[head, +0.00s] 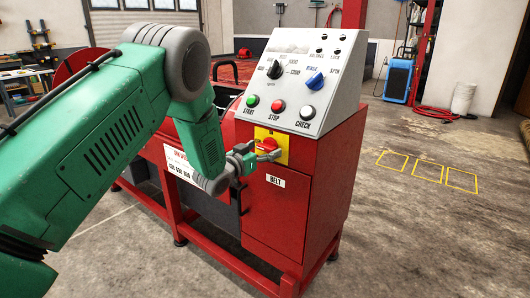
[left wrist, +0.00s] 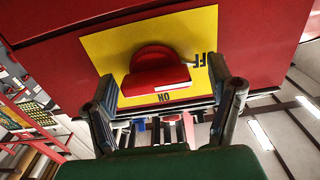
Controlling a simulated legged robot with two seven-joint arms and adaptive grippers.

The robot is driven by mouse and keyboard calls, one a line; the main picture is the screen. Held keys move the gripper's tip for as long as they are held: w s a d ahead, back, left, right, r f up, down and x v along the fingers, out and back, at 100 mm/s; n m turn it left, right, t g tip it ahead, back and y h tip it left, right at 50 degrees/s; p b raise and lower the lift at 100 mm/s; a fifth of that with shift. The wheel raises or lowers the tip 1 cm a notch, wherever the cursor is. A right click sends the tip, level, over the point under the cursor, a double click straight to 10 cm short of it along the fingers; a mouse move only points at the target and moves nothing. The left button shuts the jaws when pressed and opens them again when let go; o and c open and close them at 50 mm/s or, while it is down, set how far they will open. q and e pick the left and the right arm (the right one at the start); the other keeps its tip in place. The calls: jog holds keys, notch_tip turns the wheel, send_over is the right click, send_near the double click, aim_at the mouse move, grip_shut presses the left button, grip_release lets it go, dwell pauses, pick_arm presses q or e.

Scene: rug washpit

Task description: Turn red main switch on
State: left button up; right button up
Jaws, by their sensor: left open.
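The red main switch (head: 267,144) is a rotary knob on a yellow plate (left wrist: 205,40) on the red cabinet's front. In the left wrist view the red knob (left wrist: 155,72) shows a thick handle bar, with "ON" printed by one long side and part of "OFF" at the right. My left gripper (head: 262,155) is at the plate, partly covering it in the head view. In the left wrist view my left gripper (left wrist: 168,97) is open, its fingers on either side of the knob with gaps. I cannot tell whether a fingertip touches the plate. My right gripper is not in view.
Above the switch is a sloped grey panel with a green start button (head: 252,101), red stop button (head: 278,106), white check button (head: 307,112), black dial (head: 275,69) and blue knob (head: 315,81). A "BELT" label (head: 275,180) sits just below.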

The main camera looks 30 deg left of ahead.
pick_arm(q)
jog(key=shift+w+d+r, duration=0.15)
jog(key=shift+w+d, duration=0.15)
jog(key=shift+d, duration=0.2)
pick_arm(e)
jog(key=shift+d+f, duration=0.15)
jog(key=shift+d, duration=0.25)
pick_arm(q)
jog(key=shift+a, duration=0.3)
jog(key=c, duration=1.2)
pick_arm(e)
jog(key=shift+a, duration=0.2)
